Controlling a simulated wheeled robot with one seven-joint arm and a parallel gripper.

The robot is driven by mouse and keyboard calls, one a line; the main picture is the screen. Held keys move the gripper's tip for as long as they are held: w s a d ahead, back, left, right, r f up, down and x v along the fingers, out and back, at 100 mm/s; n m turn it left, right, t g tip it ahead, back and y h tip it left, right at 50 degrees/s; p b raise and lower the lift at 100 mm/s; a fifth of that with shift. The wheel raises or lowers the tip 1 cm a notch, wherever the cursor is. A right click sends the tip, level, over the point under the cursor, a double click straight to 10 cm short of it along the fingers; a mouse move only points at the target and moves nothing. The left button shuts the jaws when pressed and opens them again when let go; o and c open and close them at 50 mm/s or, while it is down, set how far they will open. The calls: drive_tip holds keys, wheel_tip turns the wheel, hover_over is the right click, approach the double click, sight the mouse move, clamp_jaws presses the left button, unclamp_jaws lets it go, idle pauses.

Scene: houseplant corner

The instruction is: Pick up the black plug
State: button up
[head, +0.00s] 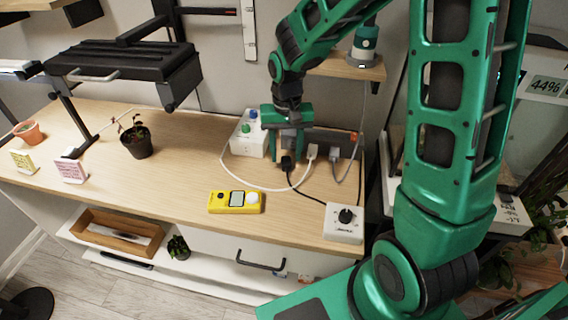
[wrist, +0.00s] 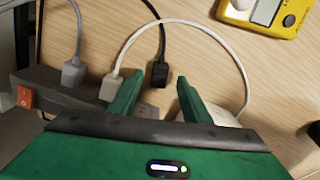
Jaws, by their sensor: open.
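The black plug (wrist: 159,75) sits at the power strip (wrist: 60,96), with its black cord running away from it across the table. In the head view the black plug (head: 287,163) shows just below my gripper (head: 284,150). In the wrist view my gripper (wrist: 157,88) is open, with its two green fingers apart and the black plug showing between their tips. The fingers do not visibly touch the plug. Whether the plug is fully seated in the strip is hidden by my gripper.
A white plug (wrist: 110,88) is close to the left finger, and a grey plug (wrist: 73,72) is farther left. A white cord loops around the area. A yellow meter (head: 236,201), a white dial box (head: 344,222) and a white box with knobs (head: 249,136) stand nearby.

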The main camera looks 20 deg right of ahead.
sight(286, 160)
drive_tip(key=shift+f, duration=1.3)
clamp_jaws()
